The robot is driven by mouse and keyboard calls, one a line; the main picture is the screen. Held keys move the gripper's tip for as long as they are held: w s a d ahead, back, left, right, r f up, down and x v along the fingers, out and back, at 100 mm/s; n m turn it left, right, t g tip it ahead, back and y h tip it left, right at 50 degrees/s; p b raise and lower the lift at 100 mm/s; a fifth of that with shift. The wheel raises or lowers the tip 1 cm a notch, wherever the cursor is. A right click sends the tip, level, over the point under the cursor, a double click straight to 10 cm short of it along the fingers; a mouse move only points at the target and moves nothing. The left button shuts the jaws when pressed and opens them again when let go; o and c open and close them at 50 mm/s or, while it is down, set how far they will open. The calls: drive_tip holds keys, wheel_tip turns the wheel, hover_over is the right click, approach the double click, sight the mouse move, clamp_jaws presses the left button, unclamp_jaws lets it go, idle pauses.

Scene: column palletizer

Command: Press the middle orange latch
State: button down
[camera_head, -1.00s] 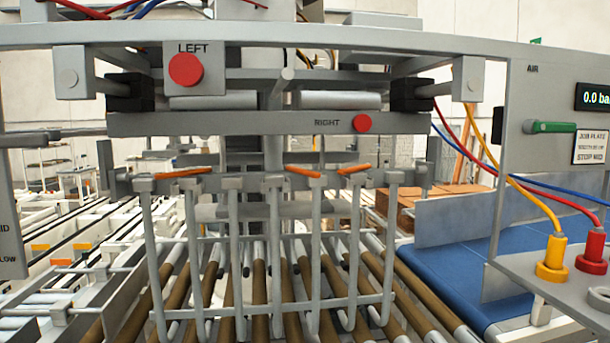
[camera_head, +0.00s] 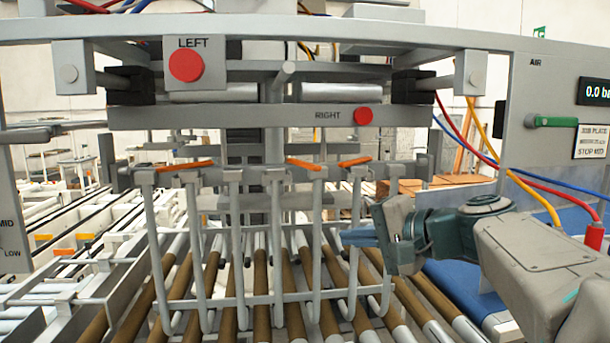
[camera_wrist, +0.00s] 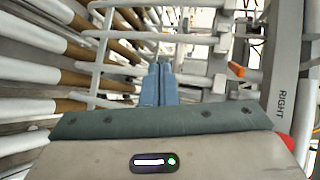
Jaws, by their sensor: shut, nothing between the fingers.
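Three orange latches sit along the grey crossbar (camera_head: 220,177) of the tined fork: the left latch (camera_head: 185,166), the middle latch (camera_head: 304,164) and the right latch (camera_head: 355,162). The middle one slopes down to the right; the other two slope up to the right. My gripper (camera_head: 345,237) has blue fingers, shut and empty, pointing left in front of the right tines. It is below and to the right of the middle latch, apart from it. In the wrist view the shut fingers (camera_wrist: 157,84) point at the tines, and one orange latch (camera_wrist: 236,69) shows at right; I cannot tell which.
Above the latches runs a beam marked RIGHT with a red button (camera_head: 363,116); a LEFT red button (camera_head: 186,65) is higher up. Brown and grey rollers (camera_head: 262,290) lie below. At right is a panel with a green lever (camera_head: 555,122) and hoses.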

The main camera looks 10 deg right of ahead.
drive_tip(key=w+d+r+m+t+y, duration=0.1)
drive_tip(key=d+r+t, duration=0.2)
drive_tip(key=r, duration=0.6)
drive_tip(key=shift+w+d+r+m+t, duration=0.3)
drive_tip(key=shift+w+d+r, duration=0.1)
drive_tip(key=shift+d, duration=0.45)
drive_tip(key=p, duration=0.3)
approach(303, 164)
drive_tip(key=w, duration=0.4)
drive_tip(key=shift+s+f, duration=0.1)
drive_tip(key=shift+f, duration=0.05)
drive_tip(key=shift+s+d, duration=0.1)
